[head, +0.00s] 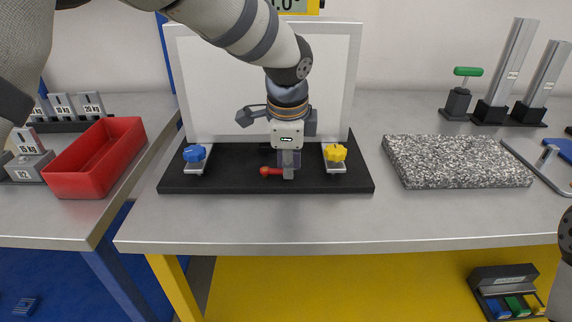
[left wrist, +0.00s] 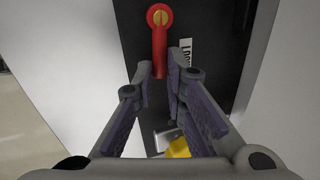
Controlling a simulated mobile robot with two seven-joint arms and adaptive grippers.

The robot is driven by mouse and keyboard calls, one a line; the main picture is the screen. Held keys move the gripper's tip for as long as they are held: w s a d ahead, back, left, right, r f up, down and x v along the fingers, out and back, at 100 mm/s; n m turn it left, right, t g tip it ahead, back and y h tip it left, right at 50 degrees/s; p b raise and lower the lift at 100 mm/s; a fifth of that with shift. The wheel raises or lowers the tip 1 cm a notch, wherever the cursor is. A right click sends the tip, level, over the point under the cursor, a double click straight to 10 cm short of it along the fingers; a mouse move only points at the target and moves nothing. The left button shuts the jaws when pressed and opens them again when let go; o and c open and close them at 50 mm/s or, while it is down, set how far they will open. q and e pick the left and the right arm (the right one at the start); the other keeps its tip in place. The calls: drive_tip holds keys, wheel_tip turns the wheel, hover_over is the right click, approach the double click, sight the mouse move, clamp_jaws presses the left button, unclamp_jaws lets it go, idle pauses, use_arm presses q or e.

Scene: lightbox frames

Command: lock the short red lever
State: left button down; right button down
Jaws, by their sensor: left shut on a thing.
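The short red lever (head: 268,171) is low at the front middle of the black base (head: 230,183), in front of the white panel (head: 335,75). In the left wrist view the lever (left wrist: 159,45) has a round pivot with a yellowish screw at the top, and its arm runs down between my fingers. My left gripper (head: 288,170) reaches down in front of the panel and is shut on the lever; its fingertips (left wrist: 159,75) flank the lever's free end. A white label (left wrist: 187,52), partly hidden by a finger, lies beside the lever. My right gripper is out of view.
A blue knob (head: 194,153) and a yellow knob (head: 335,152) sit on clamps either side. A speckled granite slab (head: 458,162) lies to the right. A red bin (head: 97,160) and weights (head: 62,106) stand on the left table. The bench front (head: 300,222) is clear.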

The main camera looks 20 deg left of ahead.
use_arm(q)
drive_tip(key=shift+w+n, duration=0.25)
drive_tip(key=shift+n, duration=0.15)
drive_tip(key=c, duration=1.6)
unclamp_jaws()
drive_tip(key=shift+c, duration=0.2)
drive_tip(key=v, duration=1.2)
drive_tip(key=shift+f, duration=0.1)
